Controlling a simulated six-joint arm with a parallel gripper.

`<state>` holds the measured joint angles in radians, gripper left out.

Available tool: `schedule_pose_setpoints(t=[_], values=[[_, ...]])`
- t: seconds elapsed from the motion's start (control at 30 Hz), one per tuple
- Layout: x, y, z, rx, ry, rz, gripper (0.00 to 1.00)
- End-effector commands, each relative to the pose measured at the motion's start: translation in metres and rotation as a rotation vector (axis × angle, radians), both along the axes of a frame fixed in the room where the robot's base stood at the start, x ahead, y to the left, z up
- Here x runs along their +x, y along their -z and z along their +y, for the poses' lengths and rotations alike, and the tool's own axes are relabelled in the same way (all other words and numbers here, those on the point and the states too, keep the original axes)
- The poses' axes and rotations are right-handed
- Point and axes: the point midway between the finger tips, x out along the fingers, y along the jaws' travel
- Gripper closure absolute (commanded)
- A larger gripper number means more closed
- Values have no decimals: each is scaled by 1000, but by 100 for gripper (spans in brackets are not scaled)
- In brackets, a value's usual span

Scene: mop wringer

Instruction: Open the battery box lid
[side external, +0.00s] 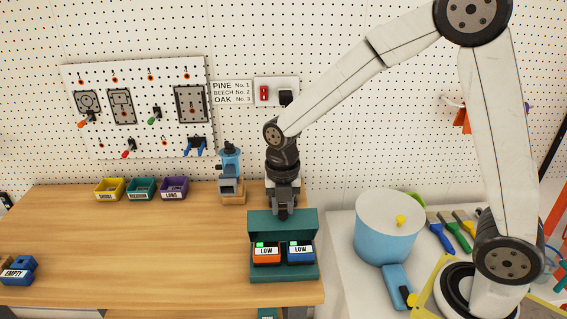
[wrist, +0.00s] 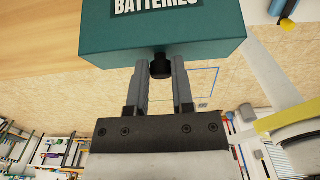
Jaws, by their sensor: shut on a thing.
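The teal battery box (side external: 284,276) stands at the right front of the wooden bench. Its lid (side external: 300,219) is raised and stands up behind the two batteries. An orange battery (side external: 267,255) and a blue battery (side external: 301,253), both labelled LOW with a green top spot, sit exposed in the box. My gripper (side external: 283,210) is at the top edge of the lid. In the wrist view the lid (wrist: 160,38) shows part of a BATTERIES label, and my gripper (wrist: 159,68) is shut on the black knob (wrist: 160,68) at its edge.
Yellow, teal and purple bins (side external: 141,189) stand at the back of the bench. A blue device (side external: 231,172) stands left of my gripper. A blue bucket (side external: 387,232) is on the white table to the right. The middle of the bench is clear.

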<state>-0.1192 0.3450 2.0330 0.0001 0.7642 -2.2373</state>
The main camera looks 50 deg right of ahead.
Motion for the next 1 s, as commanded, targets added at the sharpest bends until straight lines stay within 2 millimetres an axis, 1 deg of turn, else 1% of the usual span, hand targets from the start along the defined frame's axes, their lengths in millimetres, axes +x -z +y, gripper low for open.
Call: schedule_pose_setpoints(t=[0.53, 1.0], values=[[17, -4, -15, 0, 1, -6, 94], [19, -5, -18, -1, 0, -5, 94]])
